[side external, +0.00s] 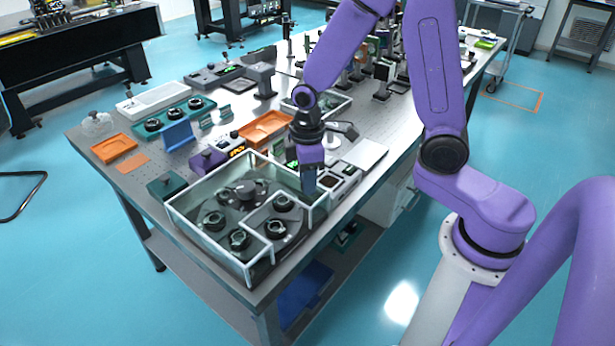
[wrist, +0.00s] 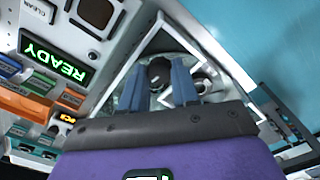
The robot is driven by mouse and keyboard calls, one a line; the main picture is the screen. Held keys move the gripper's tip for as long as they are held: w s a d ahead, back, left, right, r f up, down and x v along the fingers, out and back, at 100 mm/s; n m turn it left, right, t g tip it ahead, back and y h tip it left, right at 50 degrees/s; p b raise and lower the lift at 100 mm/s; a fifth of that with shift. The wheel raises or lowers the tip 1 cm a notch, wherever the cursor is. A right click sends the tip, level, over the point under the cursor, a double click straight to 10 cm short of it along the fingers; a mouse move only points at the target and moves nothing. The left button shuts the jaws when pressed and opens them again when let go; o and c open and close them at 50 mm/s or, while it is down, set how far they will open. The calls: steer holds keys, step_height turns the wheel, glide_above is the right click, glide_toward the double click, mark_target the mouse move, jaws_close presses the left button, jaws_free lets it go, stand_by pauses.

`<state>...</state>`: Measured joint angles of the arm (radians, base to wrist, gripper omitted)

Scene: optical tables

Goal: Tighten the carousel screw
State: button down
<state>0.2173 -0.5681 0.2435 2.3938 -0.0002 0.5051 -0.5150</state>
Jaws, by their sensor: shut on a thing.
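The carousel (side external: 262,225) is a dark round plate inside a clear, white-edged case (side external: 180,216) at the near end of the table. It carries several black ring-shaped mounts, and a dark hub (side external: 246,190) stands near its back. My gripper (side external: 310,188) points down over the case's right back side, to the right of the hub. In the wrist view its blue fingers (wrist: 160,88) stand on either side of a dark round-ended thing (wrist: 158,73), which I take to be held. I cannot make out what it is. The carousel screw cannot be told apart.
A device with a lit READY display (wrist: 57,62) and coloured keys sits beside the case. Optics crowd the far table. The table's front edge runs close to the case.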

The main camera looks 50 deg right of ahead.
steer(key=shift+n, duration=0.5)
steer(key=c, duration=0.8)
jaws_free()
step_height(320, 180, up, 18)
steer(key=shift+f, duration=0.25)
steer(key=shift+n, duration=0.8)
steer(key=s+f, duration=0.2)
steer(key=s, duration=0.4)
steer(key=s+f, duration=0.3)
steer(key=s, duration=0.4)
steer(key=s+f, duration=0.3)
steer(key=s, duration=0.4)
steer(key=shift+s+d, duration=0.1)
steer(key=shift+d, duration=0.1)
